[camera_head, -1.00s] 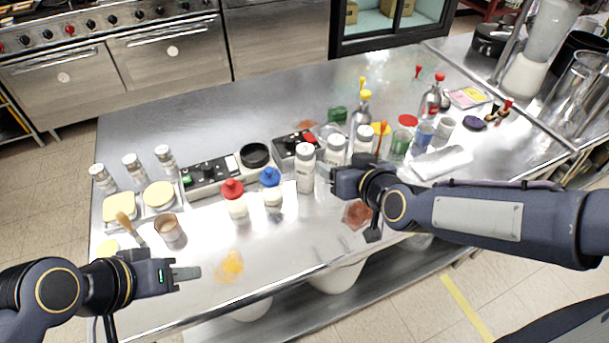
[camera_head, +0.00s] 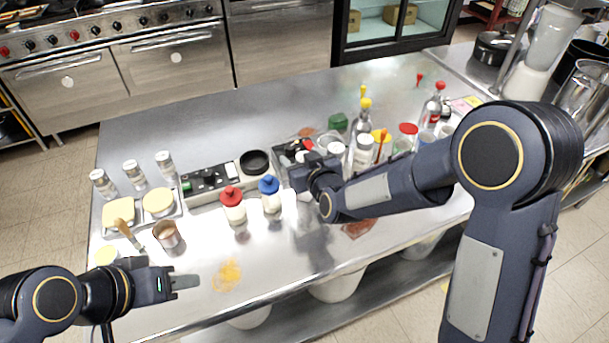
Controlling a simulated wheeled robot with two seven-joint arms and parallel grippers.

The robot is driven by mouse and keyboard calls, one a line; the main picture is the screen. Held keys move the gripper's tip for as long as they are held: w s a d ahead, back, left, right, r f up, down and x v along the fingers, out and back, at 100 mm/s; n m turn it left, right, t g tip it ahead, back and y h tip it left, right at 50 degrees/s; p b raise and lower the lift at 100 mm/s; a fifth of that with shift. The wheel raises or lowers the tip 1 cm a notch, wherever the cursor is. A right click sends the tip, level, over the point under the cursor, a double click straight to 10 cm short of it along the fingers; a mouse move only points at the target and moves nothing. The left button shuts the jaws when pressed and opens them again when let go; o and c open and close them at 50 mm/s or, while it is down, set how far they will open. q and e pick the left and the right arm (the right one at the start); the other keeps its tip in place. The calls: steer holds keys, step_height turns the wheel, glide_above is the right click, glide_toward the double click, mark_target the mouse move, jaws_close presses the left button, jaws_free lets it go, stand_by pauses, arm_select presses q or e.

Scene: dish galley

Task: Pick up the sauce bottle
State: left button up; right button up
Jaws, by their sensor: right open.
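Two squeeze bottles with pale bodies stand upright mid-table, one with a red cap (camera_head: 232,207) and one with a blue cap (camera_head: 270,196). I cannot tell which bottle is the sauce bottle. A tall white bottle just right of the blue-capped one is now mostly hidden behind my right gripper (camera_head: 294,180). My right gripper is open, just right of the blue cap; its fingertips are partly hidden, and contact cannot be told. My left gripper (camera_head: 185,281) is over the front left of the table, away from the bottles. Its finger gap is not clear.
The steel table (camera_head: 215,125) is bare at the back. White-capped jars (camera_head: 363,152), a yellow-capped bottle (camera_head: 361,117) and a red-capped bottle (camera_head: 432,106) crowd the right. A black bowl (camera_head: 254,162), shakers (camera_head: 134,173) and a copper cup (camera_head: 167,235) are further left.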

jaws_close()
stand_by(0.5)
